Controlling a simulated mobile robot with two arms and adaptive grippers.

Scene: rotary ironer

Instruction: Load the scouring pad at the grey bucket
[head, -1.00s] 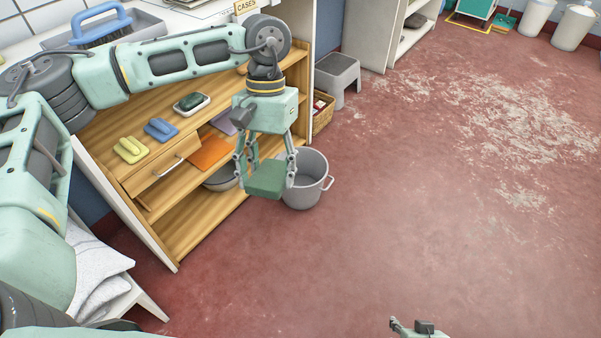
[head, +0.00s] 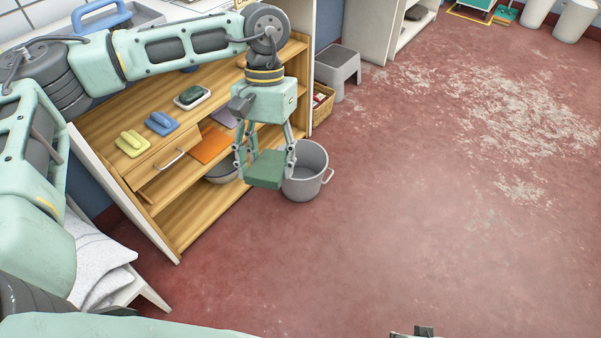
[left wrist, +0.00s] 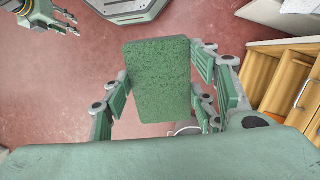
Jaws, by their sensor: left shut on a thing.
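My left gripper (head: 264,164) is shut on the green scouring pad (head: 265,171), a flat rectangular block held between the two fingers. The pad also shows large between the fingers in the left wrist view (left wrist: 160,80). The grey bucket (head: 311,181) stands on the floor with its open rim up. In the head view the pad overlaps the bucket's left side and is not inside it. In the left wrist view the bucket is mostly hidden behind the pad and gripper. My right gripper shows small at the top left of the left wrist view (left wrist: 68,22); its finger opening is unclear.
A wooden shelf unit (head: 190,225) stands left of the bucket, holding a yellow sponge (head: 132,143), a blue sponge (head: 161,123) and a dark green item (head: 190,95) in a dish. A grey step stool (head: 341,65) and wicker basket (head: 322,105) stand behind. The red floor to the right is clear.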

